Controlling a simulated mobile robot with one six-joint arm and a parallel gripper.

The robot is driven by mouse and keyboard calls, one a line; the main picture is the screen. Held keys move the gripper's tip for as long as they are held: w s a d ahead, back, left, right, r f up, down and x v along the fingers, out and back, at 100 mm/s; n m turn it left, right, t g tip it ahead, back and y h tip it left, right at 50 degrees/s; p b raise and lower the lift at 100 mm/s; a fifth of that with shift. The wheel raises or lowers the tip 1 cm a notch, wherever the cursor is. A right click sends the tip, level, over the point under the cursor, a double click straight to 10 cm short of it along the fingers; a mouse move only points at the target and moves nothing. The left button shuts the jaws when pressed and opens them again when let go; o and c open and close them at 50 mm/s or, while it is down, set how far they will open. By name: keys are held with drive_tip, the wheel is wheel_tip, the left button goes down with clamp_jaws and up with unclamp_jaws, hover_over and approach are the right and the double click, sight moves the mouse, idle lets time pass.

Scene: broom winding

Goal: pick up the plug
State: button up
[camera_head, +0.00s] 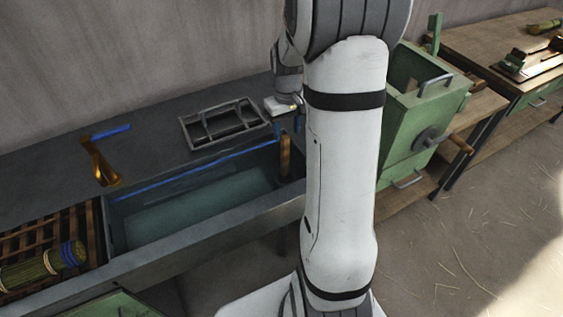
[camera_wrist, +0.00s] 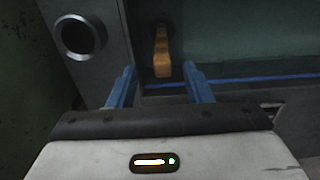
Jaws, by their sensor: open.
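The plug appears to be an upright wooden peg (camera_head: 285,157) at the right end of the water-filled sink. In the wrist view the wooden peg (camera_wrist: 161,48) shows ahead of the fingers, roughly centred between them. My gripper (camera_head: 288,127) is just above the peg in the head view, pointing down over the sink's right end. In the wrist view my gripper (camera_wrist: 160,69) has its blue fingers apart with nothing held between them. The foot of the peg is dark and hard to make out.
The sink (camera_head: 235,235) has a raised rim. A brass tap (camera_head: 99,163) and a grey divided tray (camera_head: 222,124) are behind it. A round metal-rimmed hole (camera_wrist: 79,37) shows at upper left in the wrist view. A green machine (camera_head: 418,95) stands right of my arm.

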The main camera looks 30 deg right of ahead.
sight(285, 146)
drive_tip(key=f, duration=0.8)
drive_tip(key=shift+w+a, duration=0.1)
drive_tip(key=shift+w, duration=0.15)
drive_tip(key=shift+r, duration=0.1)
drive_tip(key=shift+c, duration=0.2)
clamp_jaws()
